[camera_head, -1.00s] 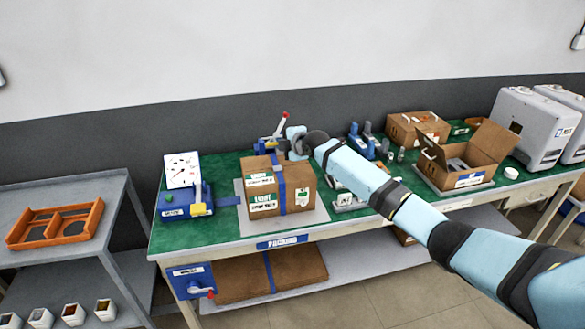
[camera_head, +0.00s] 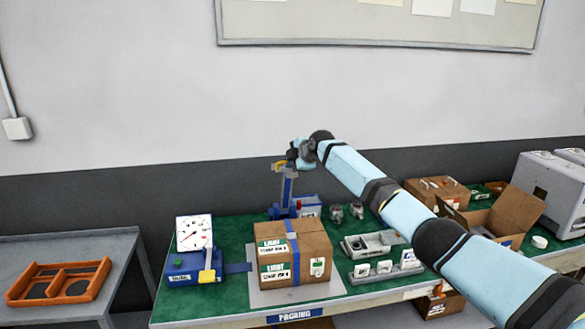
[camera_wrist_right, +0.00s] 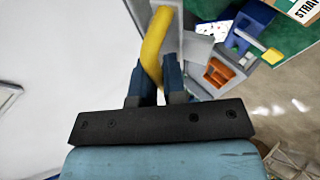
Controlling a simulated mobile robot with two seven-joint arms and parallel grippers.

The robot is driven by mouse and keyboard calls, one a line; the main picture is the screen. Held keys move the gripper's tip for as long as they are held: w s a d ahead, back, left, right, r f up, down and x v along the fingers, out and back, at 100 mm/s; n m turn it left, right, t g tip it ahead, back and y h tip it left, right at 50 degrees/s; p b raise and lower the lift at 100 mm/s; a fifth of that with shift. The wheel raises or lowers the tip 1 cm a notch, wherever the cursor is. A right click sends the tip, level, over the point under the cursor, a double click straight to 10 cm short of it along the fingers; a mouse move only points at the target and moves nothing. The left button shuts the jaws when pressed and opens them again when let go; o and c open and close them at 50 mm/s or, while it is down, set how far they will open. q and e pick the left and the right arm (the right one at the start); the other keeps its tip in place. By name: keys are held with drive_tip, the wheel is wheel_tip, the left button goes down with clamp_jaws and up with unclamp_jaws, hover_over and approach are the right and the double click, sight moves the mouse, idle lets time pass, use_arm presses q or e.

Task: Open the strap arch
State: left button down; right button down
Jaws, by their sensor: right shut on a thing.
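The strap arch (camera_head: 287,190) stands behind the strapped carton as an upright blue and grey post, with a yellow handle (camera_head: 279,166) at its top. My right gripper (camera_head: 299,158) is at the top of this post. In the right wrist view the yellow handle (camera_wrist_right: 154,45) runs down between my right fingers (camera_wrist_right: 154,86), which are shut on it. The grey arm of the arch (camera_wrist_right: 188,45) shows beside the handle. The fingertips are partly hidden in the head view. My left gripper is not in view.
The strapped carton (camera_head: 272,262) sits on a grey plate on the green bench. A blue unit with a dial (camera_head: 194,234) stands to its left. Small metal parts (camera_head: 372,244) and an open carton (camera_head: 510,210) lie to the right. An orange tray (camera_head: 60,281) is on the side rack.

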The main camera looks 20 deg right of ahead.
drive_tip(key=shift+w, duration=0.1)
idle(0.3)
drive_tip(key=c, duration=1.5)
unclamp_jaws()
drive_tip(key=b+v, duration=0.2)
drive_tip(key=v, duration=1.1)
drive_tip(key=shift+s+r, duration=0.25)
drive_tip(key=shift+s, duration=0.1)
drive_tip(key=shift+f, duration=0.1)
